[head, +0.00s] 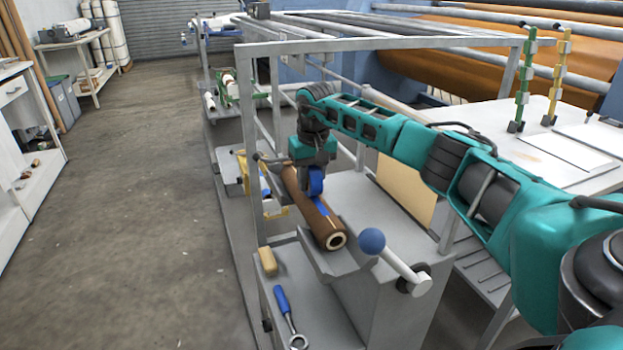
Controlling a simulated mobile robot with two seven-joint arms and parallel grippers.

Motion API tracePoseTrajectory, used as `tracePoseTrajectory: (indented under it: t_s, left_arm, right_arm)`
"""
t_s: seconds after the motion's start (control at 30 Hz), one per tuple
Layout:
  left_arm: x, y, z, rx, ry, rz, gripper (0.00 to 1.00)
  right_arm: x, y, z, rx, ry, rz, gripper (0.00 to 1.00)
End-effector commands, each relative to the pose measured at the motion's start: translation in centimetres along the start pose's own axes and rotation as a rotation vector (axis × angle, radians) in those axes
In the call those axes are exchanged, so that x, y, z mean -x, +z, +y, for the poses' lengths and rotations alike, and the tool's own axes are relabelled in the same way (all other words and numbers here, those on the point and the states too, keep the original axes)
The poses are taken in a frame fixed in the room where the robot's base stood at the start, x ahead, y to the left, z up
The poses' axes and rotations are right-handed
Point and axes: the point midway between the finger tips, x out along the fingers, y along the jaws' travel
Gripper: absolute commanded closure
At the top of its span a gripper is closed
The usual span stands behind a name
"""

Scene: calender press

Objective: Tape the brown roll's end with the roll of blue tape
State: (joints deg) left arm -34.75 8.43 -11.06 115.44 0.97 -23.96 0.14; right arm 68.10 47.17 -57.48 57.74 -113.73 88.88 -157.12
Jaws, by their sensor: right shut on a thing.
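The brown roll (330,236) lies on a grey cradle in the middle of the machine frame, its open near end towards me. My right gripper (314,170) reaches in from the right and points down over the roll. It is shut on the roll of blue tape (316,183), which sits right at the brown roll's upper side; whether it presses on it I cannot tell. A strip of blue (321,206) shows along the brown roll, just on the near side of the tape roll. My left gripper is not in view.
A crank with a blue ball knob (372,241) sticks out near the brown roll's near end. A blue-handled wrench (284,302) and a tan block (268,261) lie on the lower shelf. Grey frame bars (260,45) surround my arm. The floor at left is clear.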

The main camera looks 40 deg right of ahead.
Motion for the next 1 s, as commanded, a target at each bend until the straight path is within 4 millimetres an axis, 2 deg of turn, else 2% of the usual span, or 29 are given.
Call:
tracePoseTrajectory:
  t_s: [1.0]
  left_arm:
    - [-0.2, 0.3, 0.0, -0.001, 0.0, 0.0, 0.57]
  right_arm:
    - [-0.3, -1.9, 0.0, -0.001, 0.001, 0.0, 0.91]
